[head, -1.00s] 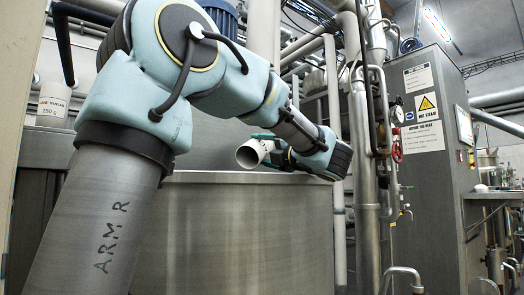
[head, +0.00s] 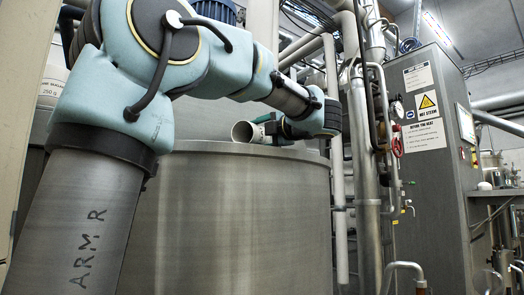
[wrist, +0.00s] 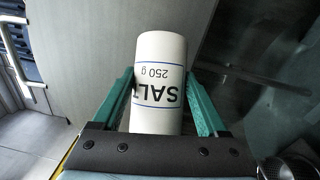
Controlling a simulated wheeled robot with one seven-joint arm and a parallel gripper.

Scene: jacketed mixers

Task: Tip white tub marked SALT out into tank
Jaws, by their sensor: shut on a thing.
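The white tub (wrist: 159,60) marked SALT, 250 g, is held between the green fingers of my gripper (wrist: 168,92) in the wrist view. In the head view the tub (head: 243,131) lies on its side, its open mouth facing left and toward the camera. My gripper (head: 267,128) is shut on it just above the rim of the large steel tank (head: 240,210). The inside of the tank and what is in the tub are hidden. I cannot tell whether anything is coming out of the tub.
Another white tub (head: 51,88) marked 250 g stands at the left, partly hidden by my arm. Vertical pipes (head: 365,170) and a grey cabinet with a hot steam sign (head: 425,120) stand to the right of the tank.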

